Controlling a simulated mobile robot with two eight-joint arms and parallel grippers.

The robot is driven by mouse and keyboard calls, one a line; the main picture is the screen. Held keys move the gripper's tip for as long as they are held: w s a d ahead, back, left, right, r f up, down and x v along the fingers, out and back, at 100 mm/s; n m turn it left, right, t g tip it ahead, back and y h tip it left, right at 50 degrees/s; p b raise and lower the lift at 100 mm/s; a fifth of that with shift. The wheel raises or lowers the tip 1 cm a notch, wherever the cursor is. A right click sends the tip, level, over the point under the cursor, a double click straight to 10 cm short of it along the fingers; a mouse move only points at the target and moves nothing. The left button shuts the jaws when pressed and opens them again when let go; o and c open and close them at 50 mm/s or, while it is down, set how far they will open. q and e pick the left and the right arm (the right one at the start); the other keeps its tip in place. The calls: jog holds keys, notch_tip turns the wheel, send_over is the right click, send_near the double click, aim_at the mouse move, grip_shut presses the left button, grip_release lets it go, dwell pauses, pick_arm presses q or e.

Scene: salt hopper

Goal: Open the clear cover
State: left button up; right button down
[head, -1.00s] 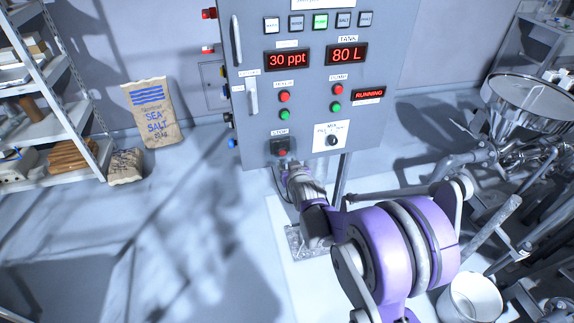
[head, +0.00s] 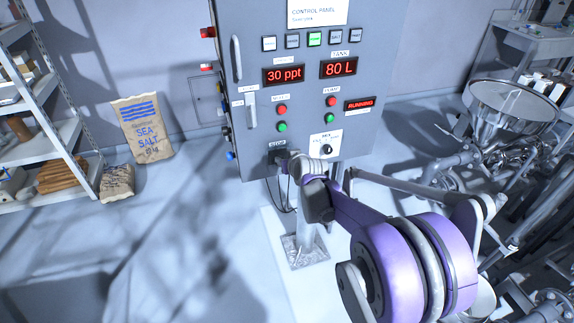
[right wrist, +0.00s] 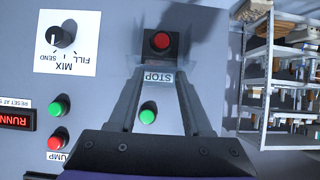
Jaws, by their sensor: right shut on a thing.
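The STOP button (right wrist: 162,41) is red on a dark base low on the control panel (head: 350,35), above its STOP label in the upside-down right wrist view. My left gripper is not in view.
A mode knob (head: 327,149) and red and green buttons sit close to the STOP button. A sea salt bag (head: 142,128) and shelves (head: 60,140) stand at left. A steel hopper (head: 512,105) and pipes are at right. The floor at left is open.

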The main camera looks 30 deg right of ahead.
aim_at(284, 144)
jog(key=shift+w+d+r+p, duration=0.15)
jog(key=shift+w+r, duration=0.15)
jog(key=shift+r, duration=0.25)
jog(key=shift+w+r+p, duration=0.1)
jog(key=shift+w+r, duration=0.25)
jog(key=shift+r, duration=0.25)
jog(key=shift+w+d+r+p, duration=0.15)
jog(key=shift+w+r, duration=0.15)
jog(key=shift+r, duration=0.25)
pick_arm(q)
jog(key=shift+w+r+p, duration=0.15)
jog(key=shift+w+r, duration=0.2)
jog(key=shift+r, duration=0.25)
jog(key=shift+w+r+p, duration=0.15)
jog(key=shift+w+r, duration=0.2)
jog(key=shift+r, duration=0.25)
pick_arm(e)
jog(key=shift+w+r+g, duration=0.35)
jog(key=shift+w+g, duration=0.05)
jog(key=shift+g, duration=0.4)
jog(key=shift+c, duration=1.6)
grip_release()
jog(key=shift+f, duration=0.15)
jog(key=shift+s, duration=0.15)
